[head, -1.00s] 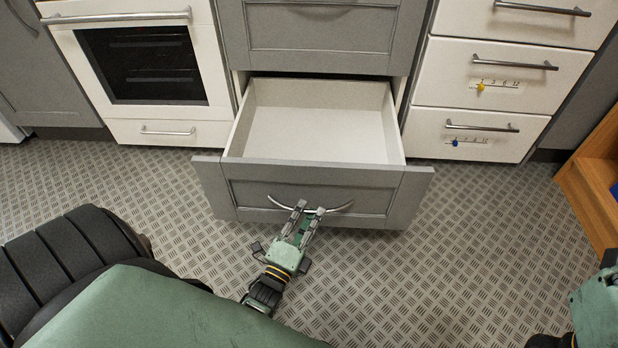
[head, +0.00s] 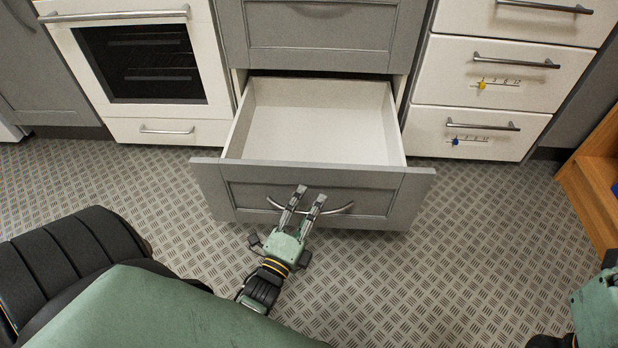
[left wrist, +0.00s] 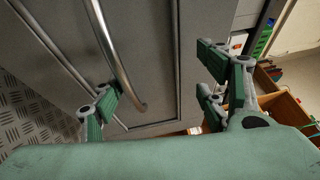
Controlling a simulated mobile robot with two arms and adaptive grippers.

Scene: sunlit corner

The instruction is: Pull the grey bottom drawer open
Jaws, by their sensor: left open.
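The grey bottom drawer (head: 240,198) is pulled well out in the head view, and its pale inside is empty. Its curved metal handle (head: 338,209) is on the front panel. My left gripper (head: 310,194) is at the handle, its fingers apart and reaching across the bar in the picture. In the left wrist view the handle (left wrist: 112,55) passes between the open fingers (left wrist: 155,70), nearer the left one. It looks ungripped; I cannot tell whether a finger touches it. My right gripper's fingers are not visible; only part of that arm shows at the right edge.
A closed grey drawer (head: 320,37) is above the open one. A white oven (head: 165,122) stands on the left and closed white drawers (head: 430,125) on the right. A wooden unit (head: 590,195) is at the right edge. The patterned floor (head: 430,270) in front is clear.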

